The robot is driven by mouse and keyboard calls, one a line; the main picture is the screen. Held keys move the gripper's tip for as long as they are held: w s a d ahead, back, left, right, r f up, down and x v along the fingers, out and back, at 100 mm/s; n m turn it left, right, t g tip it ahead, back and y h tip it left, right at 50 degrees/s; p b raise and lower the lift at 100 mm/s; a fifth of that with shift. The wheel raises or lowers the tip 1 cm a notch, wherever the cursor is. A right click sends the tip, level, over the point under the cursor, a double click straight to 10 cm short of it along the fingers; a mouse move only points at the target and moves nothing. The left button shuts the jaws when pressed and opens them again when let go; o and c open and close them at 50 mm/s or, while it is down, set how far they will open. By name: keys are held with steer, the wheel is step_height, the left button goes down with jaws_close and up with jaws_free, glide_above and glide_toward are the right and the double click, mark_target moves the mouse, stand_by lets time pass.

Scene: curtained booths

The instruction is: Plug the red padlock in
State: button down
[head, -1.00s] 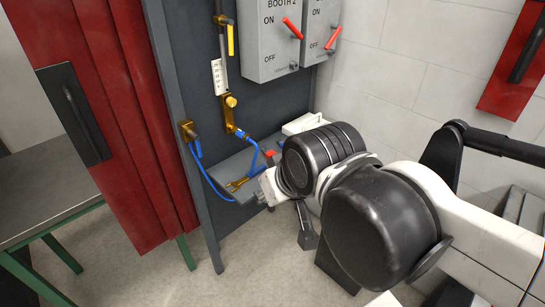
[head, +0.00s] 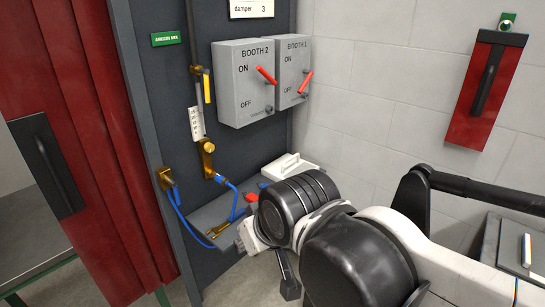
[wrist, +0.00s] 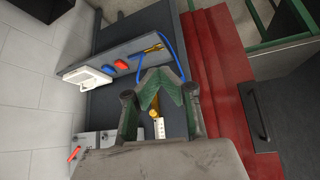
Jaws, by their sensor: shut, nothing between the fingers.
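The red padlock (wrist: 121,65) lies on the grey shelf (wrist: 110,48) in the wrist view, beside a blue one (wrist: 106,71). In the head view the red padlock (head: 251,197) shows just left of my arm's dark joint. My gripper (wrist: 162,80) is shut and empty in the wrist view, with its green fingertips together. The fingertips appear apart from the red padlock, to its right in that picture. In the head view my arm hides most of the gripper.
Two grey switch boxes with red levers, Booth 2 (head: 243,90) and Booth 1 (head: 292,75), hang above the shelf. Brass fittings (head: 207,158) with blue hoses (head: 180,212) run down the panel. A white-handled case (head: 287,168) stands on the shelf. Red curtains (head: 80,150) hang left.

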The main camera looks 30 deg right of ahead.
stand_by(0.4)
steer(key=c, duration=1.2)
jaws_free()
steer(key=shift+o, duration=0.2)
